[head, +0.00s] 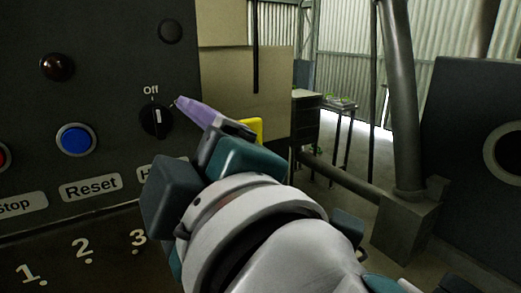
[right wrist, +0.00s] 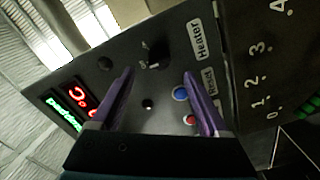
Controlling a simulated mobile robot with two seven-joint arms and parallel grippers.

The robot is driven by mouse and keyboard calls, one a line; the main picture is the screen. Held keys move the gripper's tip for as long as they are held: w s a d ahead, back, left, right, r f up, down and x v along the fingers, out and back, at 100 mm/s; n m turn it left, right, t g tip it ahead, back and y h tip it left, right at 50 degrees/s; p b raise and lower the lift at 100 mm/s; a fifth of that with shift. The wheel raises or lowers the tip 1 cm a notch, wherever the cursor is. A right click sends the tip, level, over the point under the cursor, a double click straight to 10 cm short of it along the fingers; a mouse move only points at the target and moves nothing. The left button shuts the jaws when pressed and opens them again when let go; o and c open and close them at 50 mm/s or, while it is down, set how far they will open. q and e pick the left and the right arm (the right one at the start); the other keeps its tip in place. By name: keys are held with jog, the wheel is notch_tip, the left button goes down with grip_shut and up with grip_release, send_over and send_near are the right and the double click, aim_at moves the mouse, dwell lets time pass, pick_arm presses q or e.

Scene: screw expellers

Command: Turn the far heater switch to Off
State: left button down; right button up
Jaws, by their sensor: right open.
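The heater switch (head: 155,121) is a round black knob with a white pointer line on a dark panel, below an "Off" label. The line stands nearly upright in the head view. The knob also shows in the right wrist view (right wrist: 159,53), near the "Heater" label (right wrist: 196,39). My right gripper (head: 180,104) has purple fingers; one tip shows just right of the knob in the head view, apparently in front of the panel. In the right wrist view the open fingers (right wrist: 159,73) point at the panel, with nothing between them and the knob beyond. Contact is not visible. My left gripper is out of view.
A numbered scale (head: 85,250) lies below. A lit display (right wrist: 72,108) shows in the right wrist view.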

jog(key=shift+v, duration=1.6)
jog(key=s+d+f+m+g+h, duration=0.1)
jog(key=d+f+m+g+h, duration=0.1)
jog(key=d+f+m+h, duration=0.35)
jog(key=s+d+f+m+g+h, duration=0.25)
jog(key=d+f+m, duration=0.35)
jog(key=d, duration=0.4)
jog(key=s+d+f+m+g+h, duration=0.2)
jog(key=s+d+f+m+g, duration=0.35)
jog(key=s+d, duration=0.5)
jog(key=s+r+p, duration=0.1)
jog(key=r+p, duration=1.6)
jog(key=p, duration=0.1)
jog(key=s+r+g+p, duration=0.1)
jog(key=s+r+p, duration=0.1)
jog(key=r+p, duration=1.6)
jog(key=shift+s+a, duration=0.25)
jog(key=shift+a, duration=0.1)
